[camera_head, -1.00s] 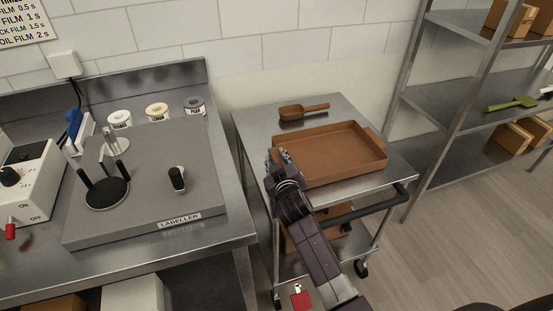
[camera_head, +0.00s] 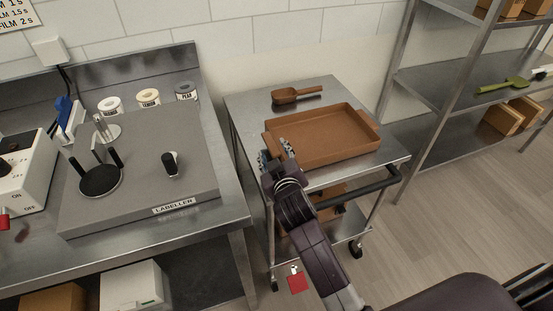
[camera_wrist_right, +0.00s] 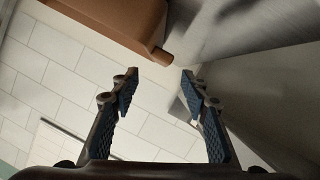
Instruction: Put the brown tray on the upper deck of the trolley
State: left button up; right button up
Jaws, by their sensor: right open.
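The brown tray (camera_head: 345,151) lies flat and empty on the upper deck (camera_head: 245,103) of the steel trolley. My right gripper (camera_head: 275,154) is open at the tray's front left corner, with nothing between its fingers. In the right wrist view the open fingers (camera_wrist_right: 160,85) show with a gap between them. A brown edge of the tray (camera_wrist_right: 115,18) shows beyond the fingertips there, apart from them. My left gripper is not in view.
A brown scoop (camera_head: 297,95) lies on the deck behind the tray. The trolley's dark handle (camera_head: 365,189) is at its right front. The labeller bench (camera_head: 215,213) stands left, the steel shelf rack (camera_head: 437,94) right. Open floor lies at lower right.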

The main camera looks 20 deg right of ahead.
jog(key=v, duration=0.5)
jog(key=shift+s, duration=0.2)
dwell(0.3)
